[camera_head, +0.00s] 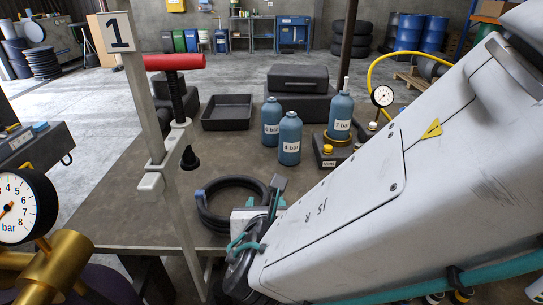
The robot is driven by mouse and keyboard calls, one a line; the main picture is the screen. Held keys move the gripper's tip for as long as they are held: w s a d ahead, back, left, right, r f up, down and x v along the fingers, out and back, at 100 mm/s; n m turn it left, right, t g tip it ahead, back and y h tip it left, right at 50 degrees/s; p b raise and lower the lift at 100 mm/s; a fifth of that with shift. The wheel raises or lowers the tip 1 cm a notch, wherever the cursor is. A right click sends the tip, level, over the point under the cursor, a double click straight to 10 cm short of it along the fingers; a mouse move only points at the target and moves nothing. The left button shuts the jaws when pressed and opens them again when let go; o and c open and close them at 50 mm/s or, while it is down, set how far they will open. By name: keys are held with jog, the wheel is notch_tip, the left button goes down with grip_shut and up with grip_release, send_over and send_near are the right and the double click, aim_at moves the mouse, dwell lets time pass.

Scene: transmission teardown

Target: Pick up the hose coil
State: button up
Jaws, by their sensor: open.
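The hose coil (207,213) is a black ring of hose with a blue end fitting at its left. It lies flat on the brown table near the front edge. My gripper (264,202) is over the right part of the coil, at the end of my large white arm. It is open. The arm and gripper hide the coil's right and lower right parts. I cannot tell whether the fingers touch the hose.
Blue bottles (290,139) marked in bar stand behind the coil on the table (160,225). A black tray (227,112) and dark cases (299,78) lie farther back. A gauge (18,207) is at lower left.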

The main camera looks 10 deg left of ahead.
aim_at(266, 197)
jog(key=x, duration=0.4)
grip_shut()
jog(key=shift+d+r, duration=0.1)
